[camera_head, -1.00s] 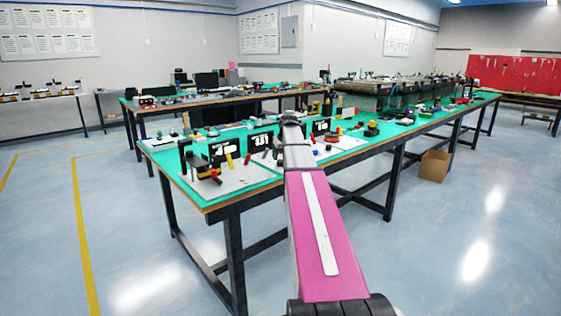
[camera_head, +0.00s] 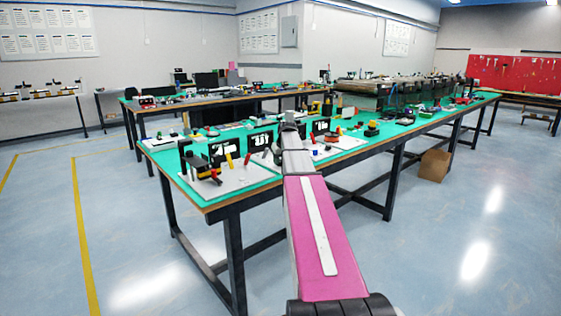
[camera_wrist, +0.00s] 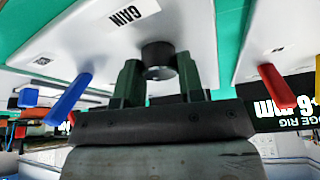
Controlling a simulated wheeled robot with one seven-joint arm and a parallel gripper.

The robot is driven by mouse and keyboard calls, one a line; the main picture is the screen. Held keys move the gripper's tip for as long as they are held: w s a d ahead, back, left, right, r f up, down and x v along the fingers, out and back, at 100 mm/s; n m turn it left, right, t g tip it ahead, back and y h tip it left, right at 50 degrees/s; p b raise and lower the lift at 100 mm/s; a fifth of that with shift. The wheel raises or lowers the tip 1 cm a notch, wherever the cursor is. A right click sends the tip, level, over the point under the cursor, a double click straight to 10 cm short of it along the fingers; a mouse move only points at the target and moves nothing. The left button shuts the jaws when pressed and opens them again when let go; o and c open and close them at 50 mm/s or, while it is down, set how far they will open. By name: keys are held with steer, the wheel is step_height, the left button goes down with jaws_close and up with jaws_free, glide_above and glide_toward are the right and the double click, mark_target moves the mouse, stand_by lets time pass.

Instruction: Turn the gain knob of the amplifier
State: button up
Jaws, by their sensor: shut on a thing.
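The gain knob (camera_wrist: 158,54) is a dark round knob on a white panel (camera_wrist: 92,32), beside a label reading GAIN (camera_wrist: 133,13) in the wrist view. My gripper (camera_wrist: 159,78) has its two dark green fingers on either side of the knob, closed on it. The knob stays on the panel. In the head view, my arm reaches over the near green table and hides the gripper and knob.
A blue lever (camera_wrist: 70,97) stands left of the gripper and a red lever (camera_wrist: 276,86) right of it in the wrist view. A black display (camera_wrist: 278,98) is near the red one. Other devices crowd the green table (camera_head: 392,134).

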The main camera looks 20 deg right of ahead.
steer(key=m+h, duration=0.1)
steer(key=m, duration=0.3)
steer(key=shift+a+m+h, duration=0.1)
steer(key=shift+m+h, duration=0.2)
steer(key=shift+h, duration=0.1)
steer(key=shift+m+g+h, duration=0.5)
steer(key=shift+m+h, duration=0.2)
steer(key=shift+m, duration=1.3)
steer(key=o, duration=0.9)
steer(key=shift+r, duration=0.15)
steer(key=v, duration=1)
steer(key=shift+a+r, duration=0.15)
steer(key=shift+r, duration=0.15)
